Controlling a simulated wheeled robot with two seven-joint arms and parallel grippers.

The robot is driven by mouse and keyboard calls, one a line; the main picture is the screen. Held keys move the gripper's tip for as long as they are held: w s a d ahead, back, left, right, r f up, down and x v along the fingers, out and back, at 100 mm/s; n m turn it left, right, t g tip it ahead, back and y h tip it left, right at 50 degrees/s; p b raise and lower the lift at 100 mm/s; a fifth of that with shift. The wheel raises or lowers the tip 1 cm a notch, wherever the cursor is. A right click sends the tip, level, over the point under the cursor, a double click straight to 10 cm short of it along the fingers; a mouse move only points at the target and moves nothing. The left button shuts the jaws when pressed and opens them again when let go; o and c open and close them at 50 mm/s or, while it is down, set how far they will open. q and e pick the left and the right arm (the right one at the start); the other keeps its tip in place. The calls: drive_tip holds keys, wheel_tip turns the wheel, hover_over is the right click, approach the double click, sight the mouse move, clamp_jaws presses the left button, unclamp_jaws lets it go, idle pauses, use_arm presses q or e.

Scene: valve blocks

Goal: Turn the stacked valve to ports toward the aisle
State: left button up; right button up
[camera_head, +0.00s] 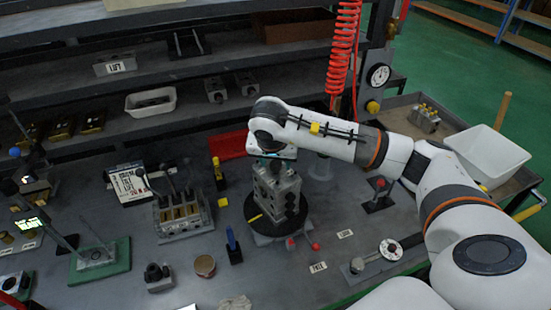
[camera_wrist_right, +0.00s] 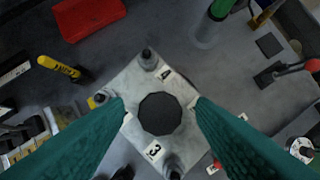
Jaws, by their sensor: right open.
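The stacked valve (camera_head: 277,190) is a grey metal block standing upright on a round dark turntable (camera_head: 262,228) near the middle of the bench. In the right wrist view its square top (camera_wrist_right: 132,118) shows a dark polygonal cap (camera_wrist_right: 160,113), corner fittings and the labels "4" and "3". My right gripper (camera_head: 272,156) is over the top of the valve. In the right wrist view its two green fingers (camera_wrist_right: 160,108) stand apart on either side of the cap. Whether they touch the block I cannot tell. My left gripper is not in view.
A lever valve bank (camera_head: 181,218) stands left of the turntable. A blue-handled tool (camera_head: 233,245) and a yellow-handled tool (camera_head: 218,174) stand close by. A red tray (camera_head: 228,146) lies behind. A dial gauge (camera_head: 391,250) lies at the right front, and a white bin (camera_head: 488,153) is farther right.

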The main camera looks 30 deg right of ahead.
drive_tip(key=shift+d+f, duration=0.1)
drive_tip(key=shift+f, duration=0.15)
drive_tip(key=shift+c, duration=0.3)
clamp_jaws()
